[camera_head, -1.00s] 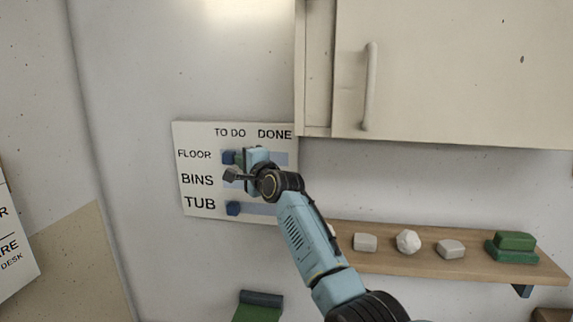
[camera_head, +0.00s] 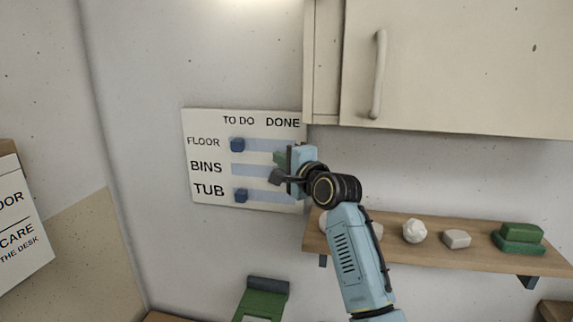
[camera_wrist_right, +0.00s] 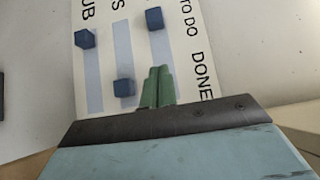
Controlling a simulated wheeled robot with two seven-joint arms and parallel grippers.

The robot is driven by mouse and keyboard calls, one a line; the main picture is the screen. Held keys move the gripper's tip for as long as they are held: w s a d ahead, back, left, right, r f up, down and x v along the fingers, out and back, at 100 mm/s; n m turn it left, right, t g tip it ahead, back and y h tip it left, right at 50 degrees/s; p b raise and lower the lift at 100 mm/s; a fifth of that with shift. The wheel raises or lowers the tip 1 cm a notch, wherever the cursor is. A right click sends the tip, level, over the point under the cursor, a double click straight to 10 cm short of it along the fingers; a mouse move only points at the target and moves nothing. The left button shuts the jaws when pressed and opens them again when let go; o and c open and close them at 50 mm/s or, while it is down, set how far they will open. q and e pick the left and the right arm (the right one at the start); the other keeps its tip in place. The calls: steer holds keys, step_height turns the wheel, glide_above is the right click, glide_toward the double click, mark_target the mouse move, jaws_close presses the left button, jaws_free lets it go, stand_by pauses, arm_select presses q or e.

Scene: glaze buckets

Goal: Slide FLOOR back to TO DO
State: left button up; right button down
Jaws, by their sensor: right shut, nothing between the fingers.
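The white slider board (camera_head: 213,116) hangs on the wall with rows FLOOR, BINS and TUB under TO DO and DONE. The blue FLOOR block (camera_head: 237,145) is at the left, TO DO end of its slot; it also shows in the right wrist view (camera_wrist_right: 155,18). The TUB block (camera_head: 241,195) is at its left end too. My left gripper is out of view.
A cream cabinet (camera_head: 440,65) overhangs at the upper right. A wooden shelf (camera_head: 400,258) with white lumps and a green stacked item (camera_head: 520,236) is at the right. A green object (camera_head: 263,300) is below the board. The wall left of the board is clear.

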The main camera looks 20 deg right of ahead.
steer(key=shift+v, duration=1)
